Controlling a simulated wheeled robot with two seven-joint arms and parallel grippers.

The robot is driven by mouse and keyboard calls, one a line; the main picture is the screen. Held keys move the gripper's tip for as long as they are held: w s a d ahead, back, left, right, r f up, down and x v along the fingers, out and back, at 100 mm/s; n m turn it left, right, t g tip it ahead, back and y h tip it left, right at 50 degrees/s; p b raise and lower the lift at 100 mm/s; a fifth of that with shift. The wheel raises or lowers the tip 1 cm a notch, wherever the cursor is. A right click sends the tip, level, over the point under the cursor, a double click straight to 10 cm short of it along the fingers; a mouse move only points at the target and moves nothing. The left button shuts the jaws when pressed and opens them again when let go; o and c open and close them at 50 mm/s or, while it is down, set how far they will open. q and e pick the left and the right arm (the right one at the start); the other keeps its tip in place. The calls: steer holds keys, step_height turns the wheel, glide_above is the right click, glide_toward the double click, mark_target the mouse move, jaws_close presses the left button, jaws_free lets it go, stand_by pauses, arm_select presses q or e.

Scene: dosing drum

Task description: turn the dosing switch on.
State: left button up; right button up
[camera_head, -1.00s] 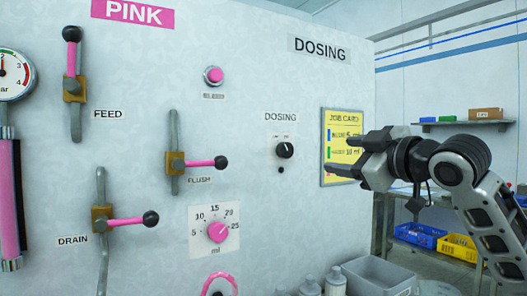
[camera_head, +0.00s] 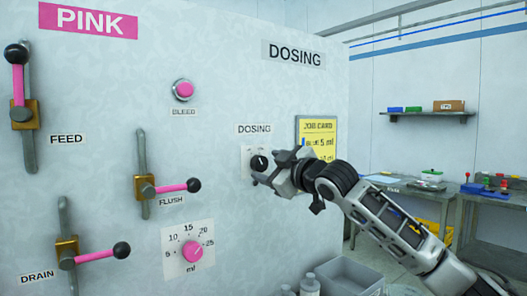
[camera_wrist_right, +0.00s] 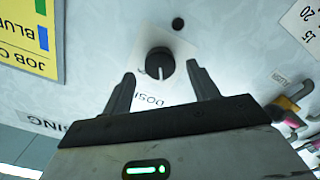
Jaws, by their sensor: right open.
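The dosing switch (camera_head: 259,161) is a round black knob on a small white plate under the DOSING label (camera_head: 254,129). It also shows in the right wrist view (camera_wrist_right: 160,62), where its white pointer mark is directed toward the upside-down DOSING label. My right gripper (camera_head: 262,174) is open and empty, close in front of the switch and covering part of its plate. In the right wrist view its two fingertips (camera_wrist_right: 161,75) lie either side of the knob's lower part, with gaps on both sides. Whether they reach around it in depth I cannot tell. My left gripper is not in view.
The yellow job card (camera_head: 317,128) is right of the switch, partly behind my right arm. The pink bleed button (camera_head: 183,90), flush lever (camera_head: 178,188) and ml dial (camera_head: 192,252) are on the panel to the left. A grey bin (camera_head: 350,277) stands below.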

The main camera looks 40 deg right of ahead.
mark_target(259, 164)
steer(key=shift+w+d+r, duration=0.1)
steer(key=shift+w+r, duration=0.15)
steer(key=shift+w, duration=0.45)
steer(key=shift+w+f+p, duration=0.25)
steer(key=shift+w+p, duration=0.25)
steer(key=shift+w, duration=0.25)
steer(key=c, duration=1)
